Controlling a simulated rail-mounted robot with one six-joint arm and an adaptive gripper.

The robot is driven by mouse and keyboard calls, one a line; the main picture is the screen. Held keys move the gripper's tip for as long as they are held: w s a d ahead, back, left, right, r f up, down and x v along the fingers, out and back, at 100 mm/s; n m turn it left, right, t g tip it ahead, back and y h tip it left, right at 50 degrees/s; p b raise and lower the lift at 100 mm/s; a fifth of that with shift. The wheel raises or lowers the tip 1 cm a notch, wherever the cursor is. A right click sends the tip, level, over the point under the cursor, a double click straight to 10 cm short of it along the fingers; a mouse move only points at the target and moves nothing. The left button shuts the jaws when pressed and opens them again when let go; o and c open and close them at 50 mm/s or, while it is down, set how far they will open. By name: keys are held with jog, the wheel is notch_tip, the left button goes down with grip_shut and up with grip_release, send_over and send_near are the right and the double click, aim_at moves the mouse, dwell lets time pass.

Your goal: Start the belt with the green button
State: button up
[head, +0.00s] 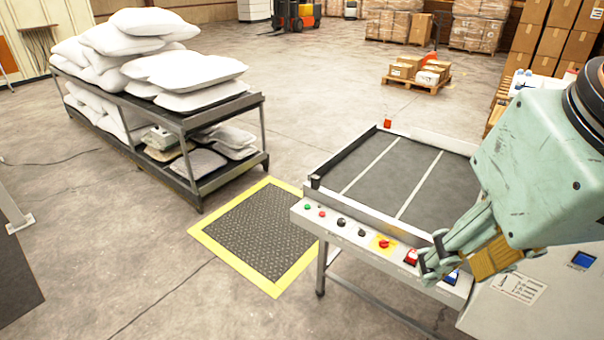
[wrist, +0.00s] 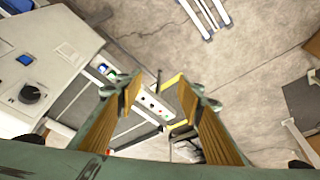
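The green button (head: 307,206) is at the left end of the control panel (head: 331,228) along the front of the belt (head: 395,178). A small red button (head: 322,213) sits just right of it. My gripper (head: 432,263) is over the right part of the panel, near the red switch (head: 411,257) and the blue switch (head: 452,278), well right of the green button. In the wrist view my gripper (wrist: 157,92) shows two fingers apart with nothing held between them.
Black knobs (head: 341,222) and a red emergency stop on yellow (head: 383,243) lie along the panel between the green button and my gripper. A yellow-edged mat (head: 262,228) lies left of the belt. A rack (head: 190,122) of white pillows stands farther left.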

dwell(0.3)
grip_shut()
dwell(1.4)
